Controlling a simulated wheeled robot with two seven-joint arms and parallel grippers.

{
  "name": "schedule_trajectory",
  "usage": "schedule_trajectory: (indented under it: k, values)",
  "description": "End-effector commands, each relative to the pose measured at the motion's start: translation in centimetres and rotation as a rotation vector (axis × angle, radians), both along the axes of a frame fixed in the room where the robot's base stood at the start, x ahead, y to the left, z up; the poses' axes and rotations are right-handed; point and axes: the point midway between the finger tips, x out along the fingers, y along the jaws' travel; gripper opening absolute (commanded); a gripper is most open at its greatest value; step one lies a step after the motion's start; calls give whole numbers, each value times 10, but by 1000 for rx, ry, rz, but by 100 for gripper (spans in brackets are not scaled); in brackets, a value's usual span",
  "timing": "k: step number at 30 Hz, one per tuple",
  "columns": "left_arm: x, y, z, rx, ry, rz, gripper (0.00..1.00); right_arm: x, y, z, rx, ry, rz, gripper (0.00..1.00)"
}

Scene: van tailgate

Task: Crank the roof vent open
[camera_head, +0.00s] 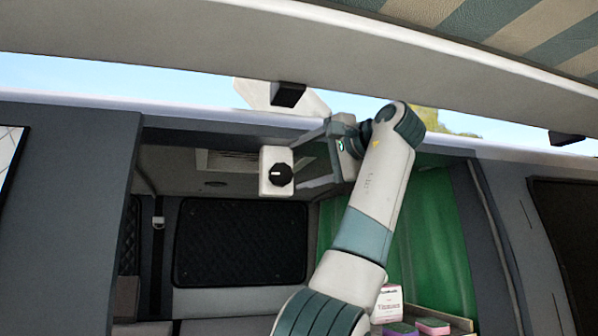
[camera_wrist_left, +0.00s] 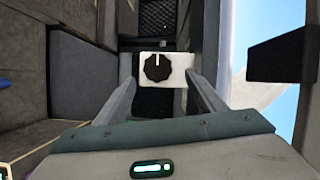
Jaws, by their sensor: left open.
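A white box with a round black knob (camera_head: 280,175) hangs under the van's roof edge, left of my left gripper (camera_head: 303,163). The knob has a white pointer line, which points up in the left wrist view (camera_wrist_left: 157,67). My left gripper is open, with its two fingers reaching toward the white box (camera_wrist_left: 181,64), one finger on either side of it in the wrist view. I cannot tell whether the fingers touch it. A slatted vent panel (camera_head: 228,161) shows in the ceiling behind the box, partly hidden. My right gripper is not in view.
The raised tailgate (camera_head: 420,65) spans the top, with a black bracket (camera_head: 288,94) hanging from it. A green curtain (camera_head: 435,235) hangs behind my left arm. Small boxes (camera_head: 433,326) lie at lower right. The space below the knob box is open.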

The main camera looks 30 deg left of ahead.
Motion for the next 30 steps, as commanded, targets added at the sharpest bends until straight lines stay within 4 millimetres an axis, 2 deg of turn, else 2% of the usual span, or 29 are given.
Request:
schedule_trajectory:
  k: [6, 15, 21, 30]
  values:
    - [-18, -43, 3, 2, -3, -2, 64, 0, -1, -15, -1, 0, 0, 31]
    - [-35, -89, 9, 0, -5, 1, 64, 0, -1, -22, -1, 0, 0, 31]
    - [-40, -102, 10, 0, -4, 3, 64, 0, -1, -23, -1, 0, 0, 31]
    - [-40, -104, 10, 0, -4, 3, 64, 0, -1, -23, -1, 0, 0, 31]
